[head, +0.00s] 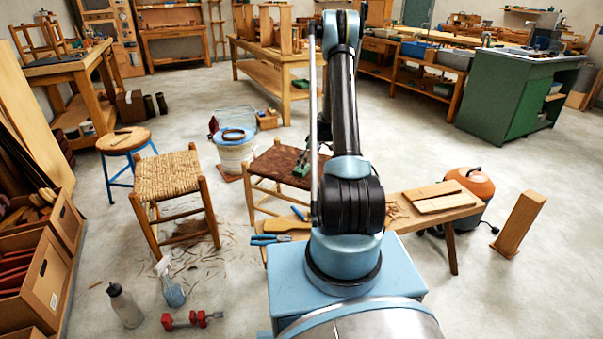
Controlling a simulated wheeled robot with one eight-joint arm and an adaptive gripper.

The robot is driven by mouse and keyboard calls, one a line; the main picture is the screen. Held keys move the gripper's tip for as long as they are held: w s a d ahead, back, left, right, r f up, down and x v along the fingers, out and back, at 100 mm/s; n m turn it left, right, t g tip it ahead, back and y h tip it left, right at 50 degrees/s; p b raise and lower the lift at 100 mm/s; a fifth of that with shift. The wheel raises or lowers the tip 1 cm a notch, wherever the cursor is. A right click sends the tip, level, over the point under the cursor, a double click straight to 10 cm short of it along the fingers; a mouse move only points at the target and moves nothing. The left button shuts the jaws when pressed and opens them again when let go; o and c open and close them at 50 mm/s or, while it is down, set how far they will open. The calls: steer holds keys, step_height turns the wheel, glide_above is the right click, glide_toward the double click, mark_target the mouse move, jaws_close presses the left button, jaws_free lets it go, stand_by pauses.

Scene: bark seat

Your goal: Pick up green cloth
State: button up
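A small green item (302,168) lies on the dark brown bark seat (280,160) of a low wooden stool, near the middle of the head view. It may be the green cloth; it is too small to be sure. My arm stands upright in front of the seat's right part and hides that side. I cannot make out my gripper; my own arm seems to cover it.
A woven-seat stool (168,176) stands left of the bark seat, with a white bucket (235,155) behind. A low bench (440,205) and an orange vacuum (471,184) are at right. The floor is open at far right.

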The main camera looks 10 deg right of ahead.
steer(key=shift+x, duration=2.7)
steer(key=shift+w+r, duration=0.1)
steer(key=shift+w, duration=0.05)
steer(key=c, duration=0.7)
